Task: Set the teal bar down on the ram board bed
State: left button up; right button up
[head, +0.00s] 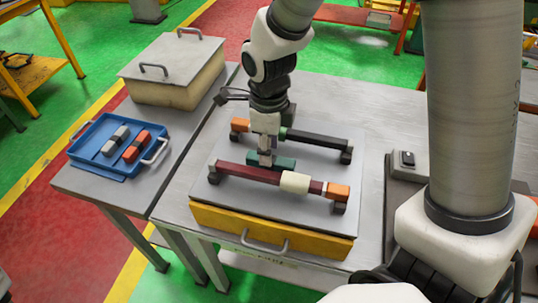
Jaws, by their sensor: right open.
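The teal bar (286,163) is a short dark green block lying lengthwise between two long rails, over the grey plate of the ram board bed (225,202). It looks level and appears to rest on the plate, though the front rail hides its lower edge. My right gripper (265,160) points down from above at the bar's left half, its fingers open around or just over the bar. The fingertips partly cover the bar. My left gripper is not in view.
A dark red front rail (245,172) with a cream sleeve (295,182) and orange end block (338,191) lies nearest. A black back rail (318,139) lies behind. A blue tray (91,153) holds grey and orange pieces at left. A lidded box (175,88) stands behind it.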

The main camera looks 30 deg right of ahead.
jog(key=f, duration=0.3)
jog(key=shift+w+f, duration=0.15)
jog(key=shift+w, duration=0.2)
jog(key=shift+w+f, duration=0.25)
jog(key=shift+s+r, duration=0.15)
jog(key=shift+s, duration=0.05)
jog(key=shift+c, duration=0.6)
jog(key=shift+s, duration=0.2)
grip_shut()
jog(key=shift+w, duration=0.1)
notch_tip(320, 180, up, 10)
